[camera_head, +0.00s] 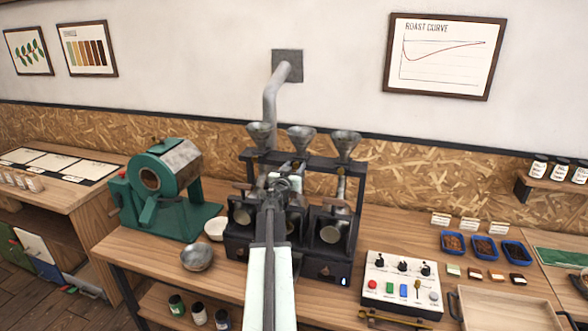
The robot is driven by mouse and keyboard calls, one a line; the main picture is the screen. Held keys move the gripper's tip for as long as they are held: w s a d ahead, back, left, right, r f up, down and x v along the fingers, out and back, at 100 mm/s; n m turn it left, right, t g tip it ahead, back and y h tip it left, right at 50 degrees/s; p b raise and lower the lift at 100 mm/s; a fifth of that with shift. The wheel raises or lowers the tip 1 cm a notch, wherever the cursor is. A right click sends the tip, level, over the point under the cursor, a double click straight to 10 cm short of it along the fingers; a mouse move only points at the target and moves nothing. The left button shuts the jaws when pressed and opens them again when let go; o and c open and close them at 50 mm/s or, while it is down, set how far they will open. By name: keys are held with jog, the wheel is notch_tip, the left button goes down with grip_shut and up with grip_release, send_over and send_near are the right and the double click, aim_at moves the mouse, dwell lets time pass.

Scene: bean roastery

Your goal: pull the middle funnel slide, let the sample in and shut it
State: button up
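A dark sample roaster (332,267) with several round drum fronts stands at the back of the bench, under a rack with three metal funnels. The middle funnel (299,136) sits between the left funnel (260,134) and the right funnel (345,143). My arm reaches from the bottom centre up to the roaster. My gripper (292,170) is just below the middle funnel, small and partly hidden by my own arm. I cannot tell whether its fingers are open or touch anything. The middle slide and middle drum are mostly hidden behind my arm.
A green drum roaster (165,188) stands at the left, with a white bowl (216,229) and a metal bowl (197,258) near it. At the right are a control box (402,284), blue trays (484,247) and a wooden tray (505,312). A grey pipe (270,100) rises behind.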

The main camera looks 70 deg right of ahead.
jog(key=shift+a, duration=0.15)
jog(key=a, duration=0.7)
jog(key=shift+s+a, duration=0.25)
jog(key=shift+a, duration=0.05)
